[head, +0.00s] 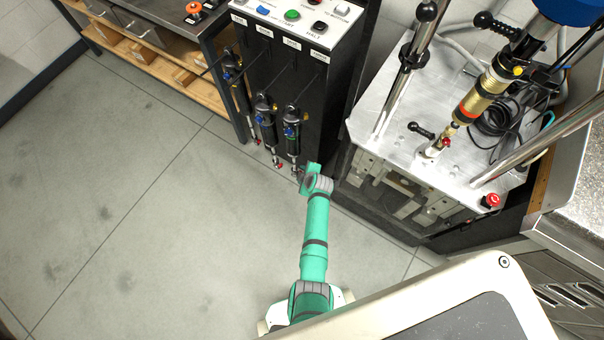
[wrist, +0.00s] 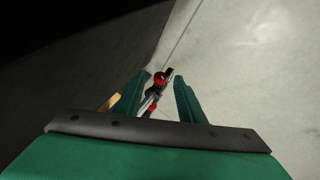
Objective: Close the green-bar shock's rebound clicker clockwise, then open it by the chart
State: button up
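Three black shocks hang from the dark rack in the head view: a left one (head: 235,82), a middle one (head: 266,122) and a right one (head: 291,131). They have blue parts near the middle and small red parts at their lower ends. I cannot make out a green bar on any of them. My gripper (head: 312,172) is low beside the right shock's lower end, which it partly hides. In the wrist view, my gripper's fingers are apart, with a red knob (wrist: 160,80) on a metal rod end showing between them. Contact is not visible. No chart is readable.
A control panel (head: 300,20) with coloured buttons tops the rack. On the right, the dyno's metal bed (head: 385,155) carries a gold shock (head: 483,97) between posts, with a red stop button (head: 490,201). A wooden-shelved bench (head: 150,50) stands at left. The floor at left is clear.

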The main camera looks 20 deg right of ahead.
jog(key=shift+w+f, duration=0.1)
jog(key=shift+f, duration=0.05)
grip_shut()
jog(key=shift+w+d+m+g+y, duration=0.2)
jog(key=shift+g+y, duration=0.45)
jog(key=shift+g, duration=0.25)
jog(key=shift+w+d+m+g+y, duration=0.1)
jog(key=shift+w+m+g+y, duration=0.1)
jog(key=shift+g+y, duration=0.6)
jog(key=shift+h, duration=0.25)
